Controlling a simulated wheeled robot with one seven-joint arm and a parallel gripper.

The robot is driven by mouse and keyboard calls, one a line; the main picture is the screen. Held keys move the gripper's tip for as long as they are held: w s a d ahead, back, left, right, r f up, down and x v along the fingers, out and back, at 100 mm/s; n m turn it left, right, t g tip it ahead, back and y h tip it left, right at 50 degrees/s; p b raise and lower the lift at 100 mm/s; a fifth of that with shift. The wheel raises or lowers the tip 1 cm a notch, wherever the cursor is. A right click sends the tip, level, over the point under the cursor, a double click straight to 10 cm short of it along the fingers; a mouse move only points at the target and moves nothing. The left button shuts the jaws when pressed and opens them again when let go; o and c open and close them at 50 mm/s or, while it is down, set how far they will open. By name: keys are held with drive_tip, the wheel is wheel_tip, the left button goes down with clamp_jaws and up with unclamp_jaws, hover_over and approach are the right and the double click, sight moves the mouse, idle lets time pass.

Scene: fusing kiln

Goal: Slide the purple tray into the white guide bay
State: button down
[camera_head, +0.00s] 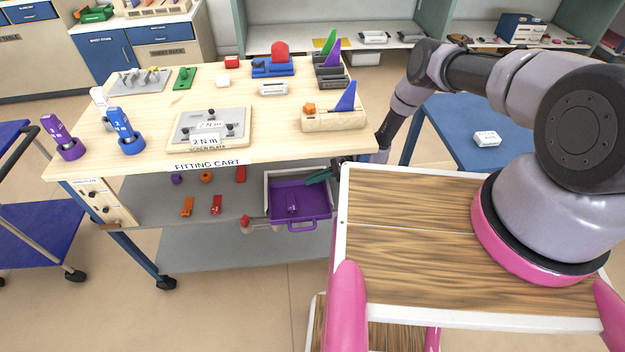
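The purple tray (314,213) is on the grey shelf under the top of the fitting cart. Its handle faces the front, and a small purple item (292,206) lies in it. The white guide bay (266,190) shows as pale walls along the tray's left and back. The tray's front sticks out past the visible left wall; its right side is partly hidden by my wooden deck. My arm reaches down behind the cart's right corner. A dark green piece juts over the tray's back right corner; I cannot tell if it is my gripper. The fingers are not clearly visible.
The fitting cart's top (170,105) carries a screw plate (185,125), blocks and holders. Loose purple, orange and red parts lie on the shelf left of the bay. A red-topped item (245,220) stands by the bay's front left. A blue table (440,125) is right.

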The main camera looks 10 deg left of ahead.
sight(312, 171)
drive_tip(key=shift+w, duration=0.25)
drive_tip(key=shift+w+a, duration=0.25)
drive_tip(key=shift+w, duration=0.6)
drive_tip(key=shift+w, duration=0.15)
drive_tip(key=shift+w+a, duration=0.15)
drive_tip(key=shift+w, duration=0.2)
drive_tip(key=c, duration=1)
unclamp_jaws()
drive_tip(key=shift+o, duration=0.2)
drive_tip(key=shift+w, duration=0.15)
